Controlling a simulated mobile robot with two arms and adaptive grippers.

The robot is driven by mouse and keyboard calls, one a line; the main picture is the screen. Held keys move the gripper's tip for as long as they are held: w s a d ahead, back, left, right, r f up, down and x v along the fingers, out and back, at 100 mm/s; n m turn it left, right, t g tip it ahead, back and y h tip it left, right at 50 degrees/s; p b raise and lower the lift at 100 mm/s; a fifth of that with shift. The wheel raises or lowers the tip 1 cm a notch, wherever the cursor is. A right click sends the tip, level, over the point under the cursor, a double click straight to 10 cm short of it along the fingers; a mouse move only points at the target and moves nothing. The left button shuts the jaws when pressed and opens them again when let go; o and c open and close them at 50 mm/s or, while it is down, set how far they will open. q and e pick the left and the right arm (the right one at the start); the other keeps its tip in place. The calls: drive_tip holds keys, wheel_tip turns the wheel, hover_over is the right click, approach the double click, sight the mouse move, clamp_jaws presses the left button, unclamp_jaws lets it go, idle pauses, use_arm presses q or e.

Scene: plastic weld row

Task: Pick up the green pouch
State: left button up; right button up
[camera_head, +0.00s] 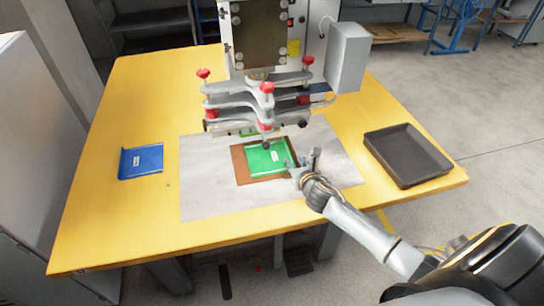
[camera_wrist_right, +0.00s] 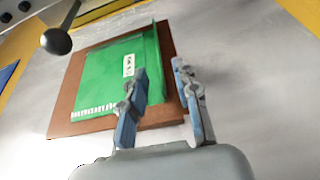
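The green pouch (camera_head: 267,158) lies flat on a brown board (camera_head: 241,174) under the welding machine. It also shows in the right wrist view (camera_wrist_right: 108,78), with a white label and a raised edge along its right side. My right gripper (camera_head: 306,160) is at the pouch's right edge. In the right wrist view its two blue-grey fingers (camera_wrist_right: 160,85) are apart. One finger is over the pouch and the other is to the right of its edge. Nothing is visibly clamped, and I cannot tell whether a finger touches the pouch. My left gripper is not in view.
A blue pouch (camera_head: 141,161) lies on the yellow table (camera_head: 106,215) at the left. A dark tray (camera_head: 407,155) sits at the right. The machine (camera_head: 265,95) stands behind the green pouch, its ball-ended lever (camera_wrist_right: 56,41) close by. The grey sheet (camera_head: 210,195) is clear in front.

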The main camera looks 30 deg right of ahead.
drive_tip(key=shift+w+d+f, duration=0.1)
drive_tip(key=shift+w+f, duration=0.25)
drive_tip(key=shift+w, duration=0.25)
clamp_jaws()
drive_tip(key=shift+r, duration=0.15)
